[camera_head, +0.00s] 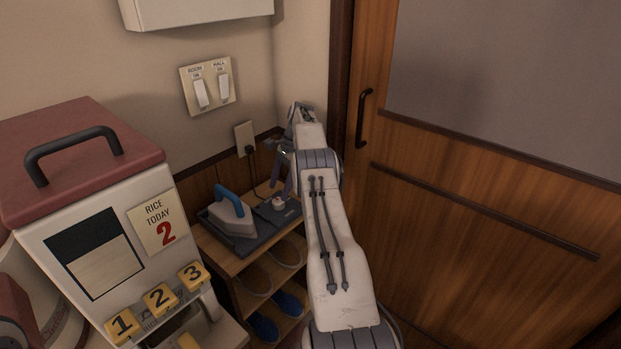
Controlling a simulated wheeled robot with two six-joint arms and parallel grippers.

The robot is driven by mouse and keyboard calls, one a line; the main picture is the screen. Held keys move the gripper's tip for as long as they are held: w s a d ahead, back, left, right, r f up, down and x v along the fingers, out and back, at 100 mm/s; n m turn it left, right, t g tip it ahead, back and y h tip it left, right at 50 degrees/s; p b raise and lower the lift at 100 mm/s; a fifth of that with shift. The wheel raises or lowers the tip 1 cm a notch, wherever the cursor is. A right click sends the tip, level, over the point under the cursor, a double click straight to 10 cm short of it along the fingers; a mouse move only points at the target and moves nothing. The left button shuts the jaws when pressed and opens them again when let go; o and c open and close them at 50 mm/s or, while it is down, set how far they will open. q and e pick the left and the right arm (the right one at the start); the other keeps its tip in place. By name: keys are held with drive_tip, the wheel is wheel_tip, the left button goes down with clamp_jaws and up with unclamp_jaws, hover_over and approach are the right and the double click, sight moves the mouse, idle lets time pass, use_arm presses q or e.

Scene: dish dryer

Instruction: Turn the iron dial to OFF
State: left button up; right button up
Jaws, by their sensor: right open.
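The iron (230,214), with a white body and a blue handle, rests on a dark grey base (243,246) on top of a small wooden shelf. A small pale dial (278,203) sits on the right part of that base. Its pointer and markings are too small to read. My right arm reaches in from the bottom, and my right gripper (281,186) hangs just above and beside the dial. It is open, with its fingers pointing down. I cannot tell whether a finger touches the dial. My left gripper is not in view.
A rice dispenser (100,205) with a red lid stands at the left front. Slippers (262,326) lie in the wooden shelf (228,262). A plugged wall outlet (244,138) and light switches (207,85) are on the wall. A wooden door (470,220) closes off the right.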

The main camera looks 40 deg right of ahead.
drive_tip(key=shift+s+d+b, duration=0.25)
drive_tip(key=shift+s+b, duration=0.1)
drive_tip(key=shift+s, duration=0.1)
use_arm(q)
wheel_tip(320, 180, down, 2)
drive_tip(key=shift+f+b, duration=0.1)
drive_tip(key=shift+b, duration=0.25)
use_arm(e)
drive_tip(key=s+d+r, duration=0.4)
drive_tip(key=s+r, duration=0.2)
drive_tip(key=s, duration=0.3)
drive_tip(key=shift+d+r, duration=0.15)
drive_tip(key=shift+d, duration=0.15)
drive_tip(key=shift+s, duration=0.1)
